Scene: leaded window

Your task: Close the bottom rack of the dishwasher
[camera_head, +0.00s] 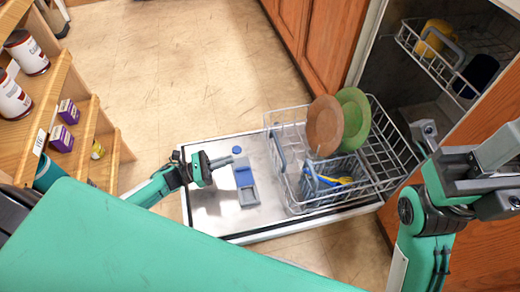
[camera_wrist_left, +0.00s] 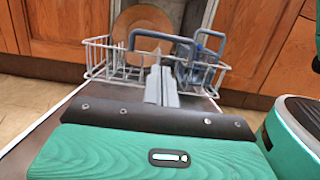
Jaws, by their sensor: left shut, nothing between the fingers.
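The bottom rack (camera_head: 385,150) of the dishwasher is pulled out over the lowered door (camera_head: 215,205). It holds a brown plate (camera_head: 324,125), a green plate (camera_head: 354,118) and a basket (camera_head: 325,185) with blue and yellow utensils. My left gripper (camera_head: 226,160) is over the door, left of the rack and apart from it in the head view. In the left wrist view its fingers (camera_wrist_left: 160,88) are together and empty, pointing at the rack (camera_wrist_left: 98,60). My right arm is at the right, in front of the cabinet; its finger state is unclear.
The upper rack (camera_head: 440,65) with a yellow mug (camera_head: 436,36) and a dark blue mug (camera_head: 478,74) is inside the dishwasher. A detergent dispenser (camera_head: 244,180) is on the door. Wooden shelves (camera_head: 70,110) with cans and boxes stand at left. The floor (camera_head: 190,70) between is clear.

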